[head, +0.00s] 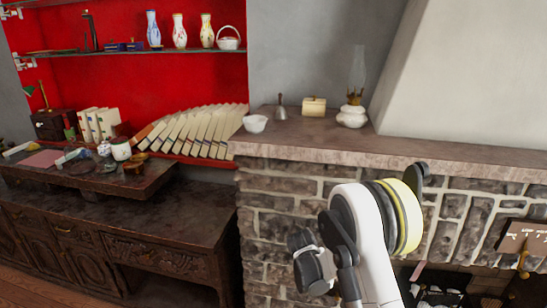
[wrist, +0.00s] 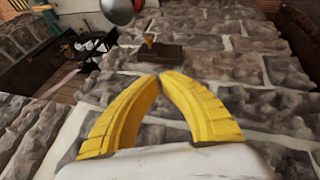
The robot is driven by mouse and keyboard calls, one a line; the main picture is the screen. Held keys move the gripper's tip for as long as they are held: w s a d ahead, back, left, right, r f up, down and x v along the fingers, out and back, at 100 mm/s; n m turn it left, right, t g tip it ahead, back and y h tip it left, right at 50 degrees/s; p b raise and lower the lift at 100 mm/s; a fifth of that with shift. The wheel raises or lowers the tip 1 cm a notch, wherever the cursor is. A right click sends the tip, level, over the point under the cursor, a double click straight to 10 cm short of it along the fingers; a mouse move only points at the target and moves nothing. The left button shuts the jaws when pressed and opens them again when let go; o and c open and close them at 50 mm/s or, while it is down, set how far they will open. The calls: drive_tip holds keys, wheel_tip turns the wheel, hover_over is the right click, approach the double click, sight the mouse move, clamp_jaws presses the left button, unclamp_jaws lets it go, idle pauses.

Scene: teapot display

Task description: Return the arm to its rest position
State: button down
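My gripper (wrist: 160,76) shows in the wrist view as two yellow fingers that curve inward until their tips almost meet. Nothing shows between them. They face the rough stone wall (wrist: 215,57). In the head view my white arm, with a yellow and dark banded joint, is raised in front of the stone fireplace (head: 268,227), below the mantel's level for the most part. I cannot make out the fingers in the head view.
A mantel shelf (head: 300,146) holds a white bowl (head: 255,124), a bell (head: 280,108), a small box (head: 314,106) and an oil lamp (head: 352,115). A dark wooden cabinet (head: 180,231) stands left. A rounded metallic object (wrist: 118,10) shows at the wrist view's top.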

drive_tip(key=s+d+r+t+y, duration=0.1)
drive_tip(key=s+r, duration=0.5)
drive_tip(key=r, duration=0.6)
drive_tip(key=s+d+r+y, duration=0.1)
drive_tip(key=s+r, duration=0.4)
drive_tip(key=r, duration=0.7)
drive_tip(key=s+r+t+y, duration=0.1)
drive_tip(key=s+r, duration=0.2)
drive_tip(key=s, duration=0.7)
drive_tip(key=s+r+n+t+y, duration=0.1)
drive_tip(key=s+r, duration=0.2)
drive_tip(key=s, duration=0.8)
drive_tip(key=shift+a, duration=0.2)
